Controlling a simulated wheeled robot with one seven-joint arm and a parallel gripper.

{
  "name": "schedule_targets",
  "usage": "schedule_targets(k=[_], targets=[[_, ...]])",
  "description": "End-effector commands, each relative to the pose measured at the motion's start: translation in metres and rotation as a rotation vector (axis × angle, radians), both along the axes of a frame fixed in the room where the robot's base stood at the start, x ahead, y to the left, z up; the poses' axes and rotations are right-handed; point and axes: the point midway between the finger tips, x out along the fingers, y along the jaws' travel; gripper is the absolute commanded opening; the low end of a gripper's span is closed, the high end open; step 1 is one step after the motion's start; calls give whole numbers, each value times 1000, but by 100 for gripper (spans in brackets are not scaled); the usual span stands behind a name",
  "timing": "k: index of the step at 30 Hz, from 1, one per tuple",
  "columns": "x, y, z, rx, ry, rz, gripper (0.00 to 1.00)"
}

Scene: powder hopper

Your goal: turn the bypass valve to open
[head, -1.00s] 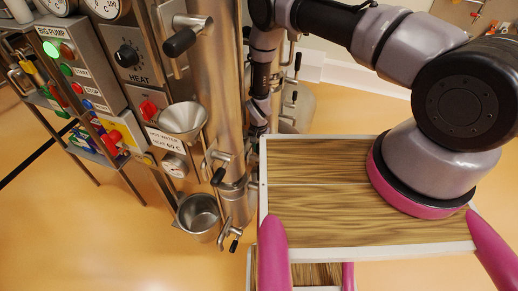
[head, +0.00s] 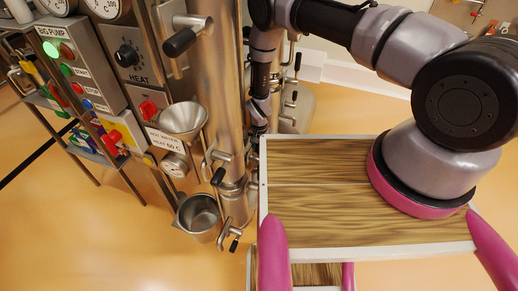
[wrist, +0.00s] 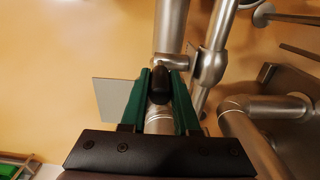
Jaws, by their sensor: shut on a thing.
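In the wrist view, a black valve handle (wrist: 160,85) sits between the green fingers of my gripper (wrist: 160,80), which is shut on it. The handle joins a short steel valve body (wrist: 170,61) on a vertical steel pipe. No label shows on this valve, so I cannot read whether it is the bypass valve. In the head view, my forearm reaches down behind the large steel column. The gripper and the held handle are hard to make out there.
The large steel column (head: 217,75) has several black-handled valves, one low down (head: 235,243). A steel funnel (head: 183,121) and a steel cup (head: 199,215) stand left of it. In the wrist view, thick bent pipes (wrist: 262,108) lie close on the right.

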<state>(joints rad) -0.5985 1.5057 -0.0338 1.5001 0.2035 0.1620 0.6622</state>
Motion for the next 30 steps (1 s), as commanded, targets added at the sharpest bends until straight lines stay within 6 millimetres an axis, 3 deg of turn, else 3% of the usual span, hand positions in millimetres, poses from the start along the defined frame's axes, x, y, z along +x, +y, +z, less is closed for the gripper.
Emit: schedule_targets(k=[8, 21, 30], targets=[[2, -1, 0, 5, 14, -2, 0], [18, -6, -3, 86, 233, -1, 0], [19, -6, -2, 90, 245, 0, 0]])
